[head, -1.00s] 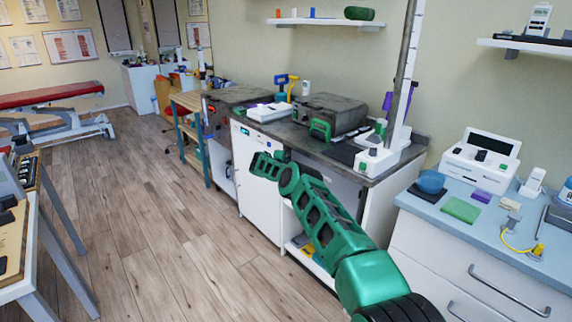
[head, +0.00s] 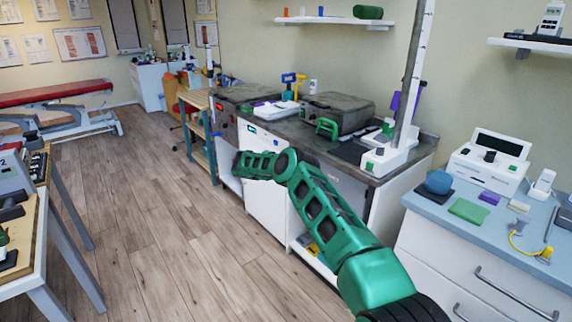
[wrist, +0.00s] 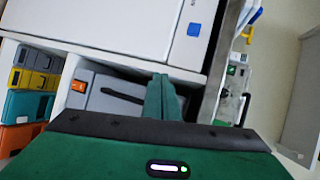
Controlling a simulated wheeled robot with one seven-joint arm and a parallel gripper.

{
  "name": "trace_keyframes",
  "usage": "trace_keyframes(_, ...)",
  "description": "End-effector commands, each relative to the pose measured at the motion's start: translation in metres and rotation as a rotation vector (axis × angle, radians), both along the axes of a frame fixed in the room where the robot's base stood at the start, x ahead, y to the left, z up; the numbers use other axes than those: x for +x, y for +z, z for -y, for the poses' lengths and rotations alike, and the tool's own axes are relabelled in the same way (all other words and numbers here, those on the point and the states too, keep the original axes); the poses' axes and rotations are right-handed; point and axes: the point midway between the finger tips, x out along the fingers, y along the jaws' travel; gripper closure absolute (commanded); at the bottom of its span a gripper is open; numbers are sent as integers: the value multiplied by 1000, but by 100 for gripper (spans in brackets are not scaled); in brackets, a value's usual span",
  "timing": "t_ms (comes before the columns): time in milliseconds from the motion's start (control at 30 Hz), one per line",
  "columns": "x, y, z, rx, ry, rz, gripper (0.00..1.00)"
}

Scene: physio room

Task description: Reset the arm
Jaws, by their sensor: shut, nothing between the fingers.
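My green arm reaches from the lower right of the head view and bends in front of the white cabinet (head: 265,200); its far part points left. I cannot make out my gripper's fingers in the head view. In the wrist view my gripper (wrist: 163,92) is shut, its green fingers together with nothing between them. Beyond the fingers are the white cabinet front with a blue label (wrist: 194,29) and a grey case (wrist: 105,95) with a black handle on an open shelf. No gap or contact between fingers and case can be judged.
A dark worktop (head: 285,131) carries a grey-black case (head: 337,112) and a tall column (head: 412,80). At right a blue counter (head: 432,209) holds a white monitor (head: 490,160). A table edge (head: 42,235) stands at left. The wooden floor (head: 150,220) between is clear.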

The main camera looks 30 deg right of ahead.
Motion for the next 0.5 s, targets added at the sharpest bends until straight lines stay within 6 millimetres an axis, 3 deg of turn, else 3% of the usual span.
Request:
trace_keyframes(200,-4,9,-24,-1,-1,0,100)
trace_keyframes(500,-6,12,-30,-1,-2,-1,100)
